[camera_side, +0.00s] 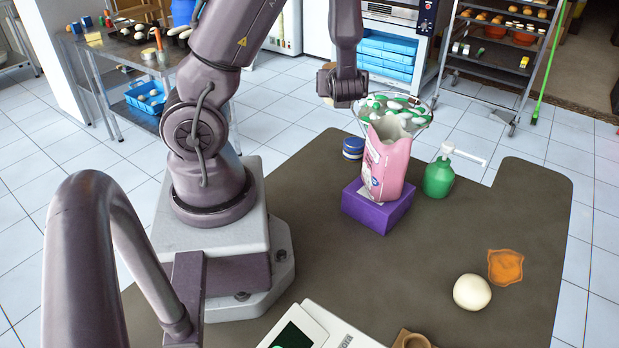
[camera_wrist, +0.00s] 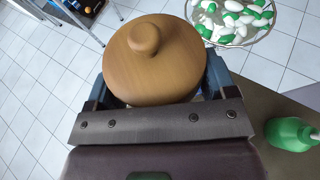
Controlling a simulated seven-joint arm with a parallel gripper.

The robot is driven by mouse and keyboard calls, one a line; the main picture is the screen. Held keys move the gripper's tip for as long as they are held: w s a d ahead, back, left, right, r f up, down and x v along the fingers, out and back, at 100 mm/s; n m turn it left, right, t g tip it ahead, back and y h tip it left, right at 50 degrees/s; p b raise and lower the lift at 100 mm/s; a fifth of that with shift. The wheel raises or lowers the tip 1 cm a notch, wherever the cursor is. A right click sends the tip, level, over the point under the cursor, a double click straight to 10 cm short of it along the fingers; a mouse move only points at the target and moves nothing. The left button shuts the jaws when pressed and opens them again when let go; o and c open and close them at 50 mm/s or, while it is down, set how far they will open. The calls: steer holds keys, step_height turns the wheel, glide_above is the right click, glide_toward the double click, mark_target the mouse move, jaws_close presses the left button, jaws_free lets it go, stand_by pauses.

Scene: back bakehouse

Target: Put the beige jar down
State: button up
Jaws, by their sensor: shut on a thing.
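The beige jar (camera_wrist: 156,65) fills the middle of the wrist view, seen from above with its round lid and knob. The two fingers of my gripper (camera_wrist: 154,84) lie on either side of it, shut on it. In the side view my gripper (camera_side: 345,92) is raised near the far edge of the brown table (camera_side: 330,235). Only a beige sliver of the jar (camera_side: 326,82) shows there, behind the gripper. The jar's base is hidden, so I cannot see anything touching it from below.
A clear dish (camera_side: 428,108) of green and white pieces is right of the gripper. A pink bag (camera_side: 385,165) stands on a purple block (camera_side: 376,208). A green pump bottle (camera_side: 438,178) and blue tins (camera_side: 353,148) are close by. Dough (camera_side: 472,292) lies nearer; the mid-table is clear.

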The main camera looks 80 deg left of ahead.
steer(key=s+d+f+g, duration=0.1)
steer(key=s+f, duration=0.1)
steer(key=f, duration=0.2)
steer(key=s+d+f+n, duration=0.1)
steer(key=s+d+f, duration=0.1)
steer(key=s+f, duration=0.1)
steer(key=s+d+f+n+g, duration=0.1)
steer(key=s+f, duration=0.1)
steer(key=f, duration=0.4)
steer(key=shift+s+d+g, duration=0.15)
steer(key=shift+g, duration=0.15)
steer(key=shift+f, duration=2.35)
steer(key=o, duration=1.7)
steer(key=shift+f, duration=0.15)
steer(key=shift+o, duration=0.2)
